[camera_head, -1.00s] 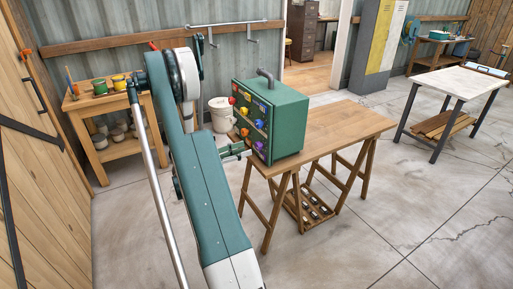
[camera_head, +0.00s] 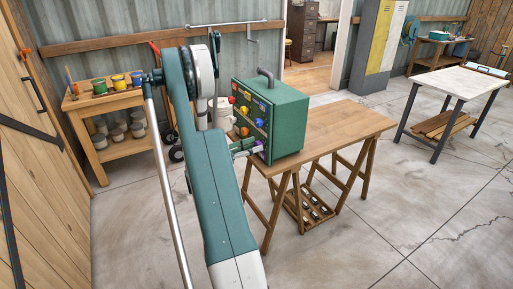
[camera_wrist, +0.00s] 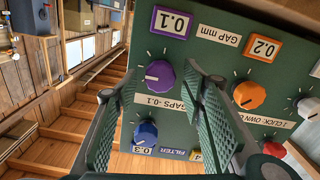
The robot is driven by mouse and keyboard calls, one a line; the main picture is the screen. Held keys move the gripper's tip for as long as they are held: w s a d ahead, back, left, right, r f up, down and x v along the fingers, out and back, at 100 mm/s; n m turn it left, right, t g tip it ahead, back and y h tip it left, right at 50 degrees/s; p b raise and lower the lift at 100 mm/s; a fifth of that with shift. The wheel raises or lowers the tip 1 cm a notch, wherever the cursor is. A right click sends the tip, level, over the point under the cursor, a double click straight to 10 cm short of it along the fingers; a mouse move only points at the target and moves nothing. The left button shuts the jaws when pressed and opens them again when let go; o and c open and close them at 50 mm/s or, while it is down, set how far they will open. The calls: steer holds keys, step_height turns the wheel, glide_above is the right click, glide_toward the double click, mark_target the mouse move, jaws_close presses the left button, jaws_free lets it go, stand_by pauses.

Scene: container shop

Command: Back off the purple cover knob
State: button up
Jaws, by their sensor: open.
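A green box (camera_head: 290,124) stands on a wooden trestle table, its knobbed face toward my arm. In the wrist view, a purple knob (camera_wrist: 159,73) with a white pointer mark sits on the green panel (camera_wrist: 205,48), near a purple-edged plate (camera_wrist: 171,22) reading 0.1. My gripper (camera_wrist: 153,84) is open, with its green ribbed fingers apart; the purple knob shows between and just beyond the fingertips. I cannot tell whether either finger touches it. In the head view, my gripper (camera_head: 244,148) is at the box's lower front, and the purple knob is mostly hidden there.
A blue knob (camera_wrist: 146,132) is close beside the left finger. An orange knob (camera_wrist: 248,94), a white knob (camera_wrist: 306,107) and a red knob (camera_wrist: 273,148) lie to the right. The trestle table's top (camera_head: 345,126) is bare right of the box.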

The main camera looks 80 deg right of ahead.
steer(key=shift+x, duration=0.9)
steer(key=shift+c, duration=0.5)
steer(key=c, duration=0.8)
steer(key=shift+n, duration=0.4)
steer(key=n+b, duration=0.1)
steer(key=n, duration=0.3)
steer(key=shift+w+b, duration=0.1)
steer(key=shift+b, duration=0.3)
steer(key=shift+n+b, duration=0.45)
steer(key=shift+n, duration=1.55)
